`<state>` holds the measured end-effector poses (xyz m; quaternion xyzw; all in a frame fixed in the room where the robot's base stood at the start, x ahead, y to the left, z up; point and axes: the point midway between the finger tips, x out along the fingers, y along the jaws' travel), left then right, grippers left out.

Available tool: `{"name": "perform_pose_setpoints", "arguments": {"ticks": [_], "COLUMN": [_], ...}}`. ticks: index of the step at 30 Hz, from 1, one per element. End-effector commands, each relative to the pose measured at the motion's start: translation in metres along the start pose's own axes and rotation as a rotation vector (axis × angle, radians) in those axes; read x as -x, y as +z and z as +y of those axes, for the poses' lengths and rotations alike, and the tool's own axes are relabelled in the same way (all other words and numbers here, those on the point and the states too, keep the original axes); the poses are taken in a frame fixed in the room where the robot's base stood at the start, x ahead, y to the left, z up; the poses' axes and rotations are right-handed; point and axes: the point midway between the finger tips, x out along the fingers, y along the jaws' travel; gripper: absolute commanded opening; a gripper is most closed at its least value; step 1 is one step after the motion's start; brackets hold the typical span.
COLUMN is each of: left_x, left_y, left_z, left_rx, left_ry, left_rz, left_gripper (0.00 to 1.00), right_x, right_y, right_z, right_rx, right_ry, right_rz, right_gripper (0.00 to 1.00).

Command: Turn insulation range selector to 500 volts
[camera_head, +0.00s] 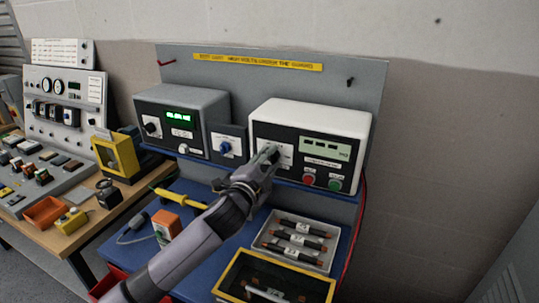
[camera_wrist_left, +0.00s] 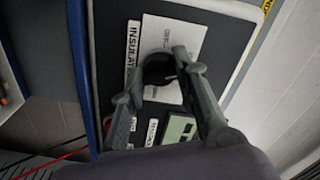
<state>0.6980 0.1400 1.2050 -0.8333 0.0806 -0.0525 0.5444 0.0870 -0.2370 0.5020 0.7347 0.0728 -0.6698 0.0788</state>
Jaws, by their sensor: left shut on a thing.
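The insulation tester (camera_head: 320,116) is the white-topped box with a dark front at the right of the blue bench. Its front has a green display (camera_head: 325,148), a red button (camera_head: 308,180) and a green button (camera_head: 335,185). My left gripper (camera_head: 268,156) reaches its left part, over a white dial plate. In the left wrist view the black range selector knob (camera_wrist_left: 158,68) sits on the white plate (camera_wrist_left: 192,36), between the fingers of my left gripper, which is shut on it. The knob's pointer and the dial marks are too dark and small to read. My right gripper is in neither view.
A grey meter box (camera_head: 185,98) with a green readout and a small panel with a blue knob (camera_head: 226,147) stand left of the tester. Below lie a grey tray (camera_head: 267,247) of dark parts and a yellow-rimmed box (camera_head: 233,263). Red cables hang at the right.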

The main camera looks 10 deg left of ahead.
Motion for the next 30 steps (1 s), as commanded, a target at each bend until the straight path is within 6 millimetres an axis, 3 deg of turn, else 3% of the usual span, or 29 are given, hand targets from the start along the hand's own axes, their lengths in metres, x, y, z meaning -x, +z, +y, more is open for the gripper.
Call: {"name": "perform_pose_setpoints", "arguments": {"ticks": [18, 30], "left_x": [0.000, 0.000], "left_y": [-0.001, -0.001], "left_z": [-0.003, -0.001], "left_rx": [-0.583, -0.849], "left_ry": [-0.001, -0.001], "left_rz": [0.000, 0.001], "left_gripper": [0.01, 0.01], "right_x": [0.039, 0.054], "right_y": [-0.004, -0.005], "right_z": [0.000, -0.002], "right_rx": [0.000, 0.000], "right_ry": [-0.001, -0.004], "right_rz": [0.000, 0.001], "right_gripper": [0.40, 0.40]}}
